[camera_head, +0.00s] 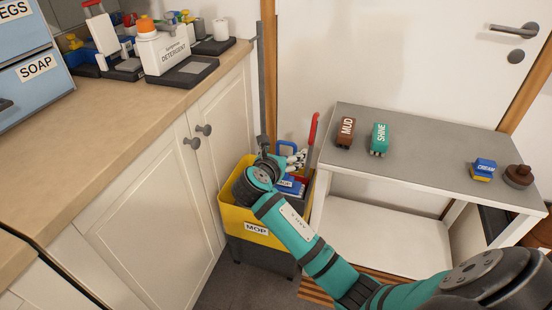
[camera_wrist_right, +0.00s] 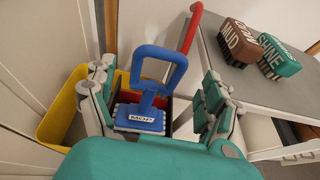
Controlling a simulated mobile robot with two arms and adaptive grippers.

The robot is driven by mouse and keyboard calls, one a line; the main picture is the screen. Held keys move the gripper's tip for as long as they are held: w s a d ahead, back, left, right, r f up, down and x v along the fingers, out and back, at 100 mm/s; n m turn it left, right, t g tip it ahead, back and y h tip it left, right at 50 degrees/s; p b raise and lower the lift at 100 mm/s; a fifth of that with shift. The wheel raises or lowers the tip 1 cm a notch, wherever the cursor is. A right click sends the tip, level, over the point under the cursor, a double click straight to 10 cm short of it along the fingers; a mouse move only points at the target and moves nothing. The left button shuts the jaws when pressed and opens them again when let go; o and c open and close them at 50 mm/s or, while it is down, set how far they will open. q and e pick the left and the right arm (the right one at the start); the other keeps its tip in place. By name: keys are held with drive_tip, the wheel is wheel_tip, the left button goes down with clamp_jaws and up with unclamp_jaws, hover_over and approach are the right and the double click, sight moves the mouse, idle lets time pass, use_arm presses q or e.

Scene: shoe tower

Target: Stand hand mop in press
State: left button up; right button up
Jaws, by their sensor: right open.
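The blue hand mop (camera_wrist_right: 140,115), with a loop handle and a MOP label, is upright at the dark press (camera_wrist_right: 182,112) of the yellow mop bucket (camera_wrist_right: 62,118). Its lower end is hidden, so how deep it sits I cannot tell. In the head view the hand mop (camera_head: 291,186) shows partly behind my right gripper (camera_head: 284,163), over the yellow bucket (camera_head: 243,214). In the right wrist view my right gripper (camera_wrist_right: 158,92) is open, with one finger on each side of the mop and gaps between. My left gripper is not in view.
A red lever (camera_head: 313,128) rises beside the bucket. A grey-topped bench (camera_head: 420,140) stands right, bearing MUD (camera_head: 345,131) and SHINE (camera_head: 380,138) brushes. White cabinets (camera_head: 150,210) and a wooden counter (camera_head: 120,120) close off the left.

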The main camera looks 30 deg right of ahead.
drive_tip(key=p+v, duration=0.1)
drive_tip(key=v, duration=0.7)
drive_tip(key=s+a+f+m+g+y, duration=0.1)
drive_tip(key=s+a+f+m+y, duration=0.2)
drive_tip(key=f, duration=1)
drive_tip(key=s+a+f+m+g+y, duration=0.1)
drive_tip(key=s+f+m+g+y, duration=0.25)
drive_tip(key=f, duration=0.95)
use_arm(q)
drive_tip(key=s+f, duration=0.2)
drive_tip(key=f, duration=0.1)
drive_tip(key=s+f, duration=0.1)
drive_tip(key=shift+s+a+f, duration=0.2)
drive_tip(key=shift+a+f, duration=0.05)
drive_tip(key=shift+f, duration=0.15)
use_arm(e)
drive_tip(key=s+a+f+m+g+y, duration=0.1)
drive_tip(key=s+a+f+m+y, duration=0.1)
drive_tip(key=s+f+m, duration=0.6)
drive_tip(key=s+a+f+m+g+y, duration=0.1)
drive_tip(key=s+a+f+m+y, duration=0.1)
drive_tip(key=s+f+m, duration=0.7)
drive_tip(key=s+f, duration=0.3)
drive_tip(key=s, duration=0.5)
drive_tip(key=shift+s+f, duration=0.25)
drive_tip(key=shift+w+r+y, duration=0.1)
drive_tip(key=shift+y, duration=0.15)
